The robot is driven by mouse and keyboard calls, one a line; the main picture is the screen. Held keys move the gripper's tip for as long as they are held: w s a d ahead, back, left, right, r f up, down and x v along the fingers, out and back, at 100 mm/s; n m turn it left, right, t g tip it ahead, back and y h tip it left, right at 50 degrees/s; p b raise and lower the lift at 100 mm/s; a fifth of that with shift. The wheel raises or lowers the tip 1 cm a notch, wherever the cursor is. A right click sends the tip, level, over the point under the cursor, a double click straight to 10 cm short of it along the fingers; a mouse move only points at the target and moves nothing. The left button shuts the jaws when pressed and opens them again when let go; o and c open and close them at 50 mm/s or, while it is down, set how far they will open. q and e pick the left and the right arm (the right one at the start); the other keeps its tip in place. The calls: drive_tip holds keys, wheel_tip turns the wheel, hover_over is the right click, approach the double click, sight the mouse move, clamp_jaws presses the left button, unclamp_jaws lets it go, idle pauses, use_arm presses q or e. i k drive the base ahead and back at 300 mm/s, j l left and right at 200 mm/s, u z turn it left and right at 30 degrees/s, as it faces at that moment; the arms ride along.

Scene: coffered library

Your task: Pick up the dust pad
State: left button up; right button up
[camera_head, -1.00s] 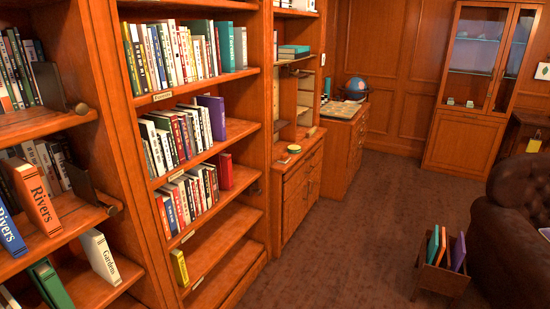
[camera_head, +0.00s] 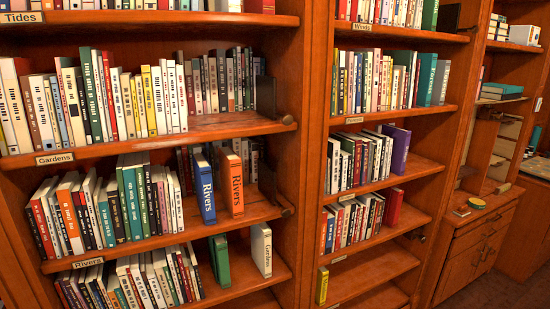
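I cannot pick out the dust pad with certainty. A small round green item with a pale edge (camera_head: 476,203) lies on the top of the low wooden cabinet (camera_head: 468,232) at the right. A small flat dark item (camera_head: 461,211) lies beside it. Both are too small to identify. Neither of my grippers is in view.
Tall wooden bookshelves (camera_head: 315,150) fill most of the view. A blue Rivers book (camera_head: 205,188) and an orange Rivers book (camera_head: 232,182) stand on the left middle shelf. A yellow book (camera_head: 322,286) stands low in the centre bay. Dark floor shows at the lower right.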

sight(462, 211)
drive_tip(key=i+l, duration=0.35)
drive_tip(key=i+l+z, duration=0.1)
drive_tip(key=i+l, duration=0.25)
drive_tip(key=l, duration=0.25)
